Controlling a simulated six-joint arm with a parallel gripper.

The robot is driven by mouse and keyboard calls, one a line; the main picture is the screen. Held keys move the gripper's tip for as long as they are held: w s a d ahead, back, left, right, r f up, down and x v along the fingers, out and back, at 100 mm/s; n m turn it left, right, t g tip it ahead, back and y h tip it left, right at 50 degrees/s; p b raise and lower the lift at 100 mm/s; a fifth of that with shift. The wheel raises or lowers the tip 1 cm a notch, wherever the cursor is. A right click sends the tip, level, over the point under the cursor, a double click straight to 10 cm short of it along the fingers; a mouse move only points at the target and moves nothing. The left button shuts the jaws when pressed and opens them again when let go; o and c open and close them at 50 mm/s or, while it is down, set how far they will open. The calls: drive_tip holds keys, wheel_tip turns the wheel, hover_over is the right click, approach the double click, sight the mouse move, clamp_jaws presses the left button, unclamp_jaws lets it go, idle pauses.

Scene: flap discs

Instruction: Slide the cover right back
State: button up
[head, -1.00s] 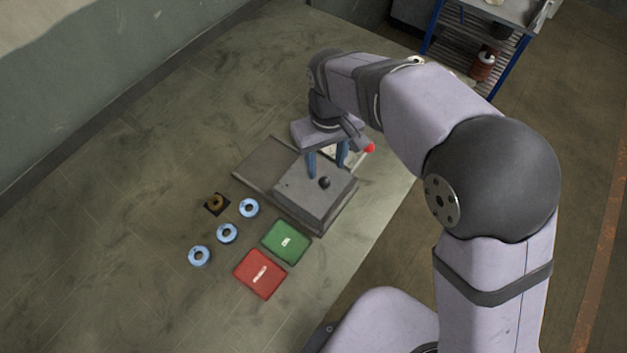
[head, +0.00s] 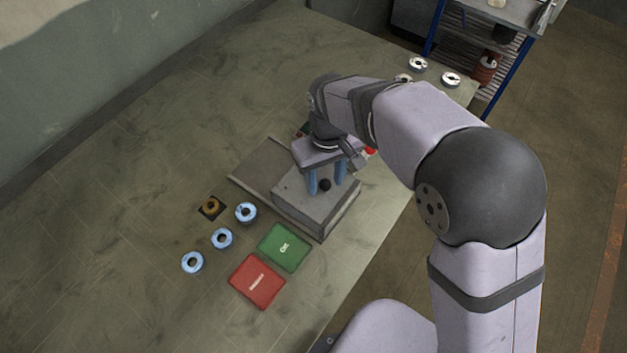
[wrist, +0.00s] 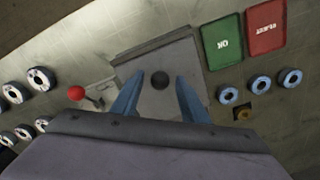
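The cover (head: 296,198) is a grey slab with a round black knob (head: 325,186) on top. It sits on a low grey box, and a flat grey plate (head: 262,163) extends from its upper-left side. My gripper (head: 325,188) is over the cover with its two blue fingers pointing down, one on each side of the knob. In the wrist view the fingers (wrist: 158,82) are spread with a gap on both sides of the knob (wrist: 160,80). I cannot tell exactly how low the tips are. What lies under the cover is hidden.
A green pad (head: 284,247) and a red pad (head: 257,281) lie near the box. Several blue-rimmed discs (head: 222,238) and a brown disc on a black square (head: 211,207) lie left. A red-knobbed lever (wrist: 77,93) stands beside the box. Silver discs (head: 450,79) lie at the far end.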

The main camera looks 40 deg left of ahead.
drive_tip(key=c, duration=0.6)
drive_tip(key=shift+a+r+p, duration=0.1)
drive_tip(key=shift+a+p, duration=0.25)
drive_tip(key=shift+a, duration=0.35)
drive_tip(key=shift+a+p, duration=3.15)
drive_tip(key=shift+a, duration=3.2)
drive_tip(key=o, duration=0.8)
drive_tip(key=shift+a, duration=0.1)
drive_tip(key=shift+o, duration=0.2)
